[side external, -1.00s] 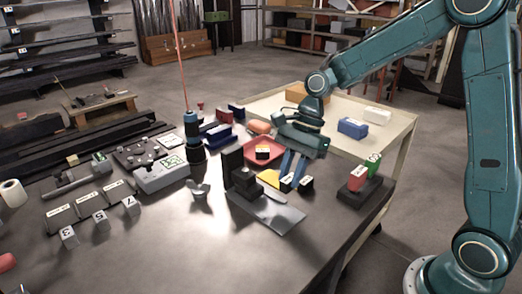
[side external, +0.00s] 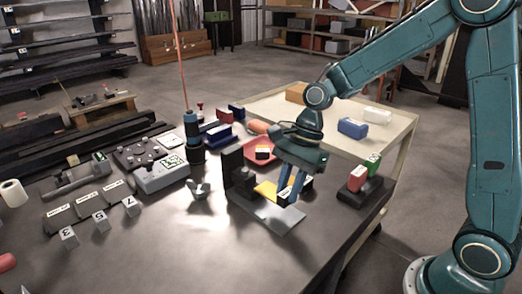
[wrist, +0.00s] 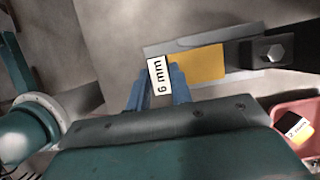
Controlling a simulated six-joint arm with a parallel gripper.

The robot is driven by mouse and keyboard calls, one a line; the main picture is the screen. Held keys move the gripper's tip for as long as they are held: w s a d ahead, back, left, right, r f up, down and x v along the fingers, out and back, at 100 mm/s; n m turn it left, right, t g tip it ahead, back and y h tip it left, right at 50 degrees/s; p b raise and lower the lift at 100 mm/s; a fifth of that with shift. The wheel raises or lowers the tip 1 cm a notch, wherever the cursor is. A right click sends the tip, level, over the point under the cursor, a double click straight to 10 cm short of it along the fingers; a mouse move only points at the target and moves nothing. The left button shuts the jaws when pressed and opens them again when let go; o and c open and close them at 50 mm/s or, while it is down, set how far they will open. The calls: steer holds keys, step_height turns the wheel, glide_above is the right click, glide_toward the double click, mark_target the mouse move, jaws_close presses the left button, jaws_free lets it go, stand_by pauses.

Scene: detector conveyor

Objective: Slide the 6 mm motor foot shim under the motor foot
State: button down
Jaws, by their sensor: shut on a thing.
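The 6 mm shim has a white "6 mm" label (wrist: 157,76) and a flat yellow plate (wrist: 200,65). It also shows as a yellow patch in the side view (side external: 266,189). My gripper (side external: 288,198) is shut on its labelled end, between the blue fingers. The yellow plate lies over a grey base plate (side external: 284,220) and points at the dark motor foot (wrist: 275,50), which carries a hex bolt. The yellow edge meets the foot's near edge in the wrist view. I cannot tell whether any of it is under the foot.
A red tray (wrist: 300,113) with another labelled shim (wrist: 295,130) is close to my gripper. A black stand (side external: 361,194) with red and green blocks is to the right. A dark upright block (side external: 232,165) stands at the left.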

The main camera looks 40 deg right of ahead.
mark_target(267, 183)
steer(key=shift+f, duration=2)
steer(key=shift+f, duration=0.55)
steer(key=shift+w, duration=3.5)
steer(key=c, duration=1.3)
jaws_free()
steer(key=shift+o, duration=0.7)
steer(key=shift+w, duration=0.15)
steer(key=shift+d+r, duration=0.1)
steer(key=shift+r, duration=0.05)
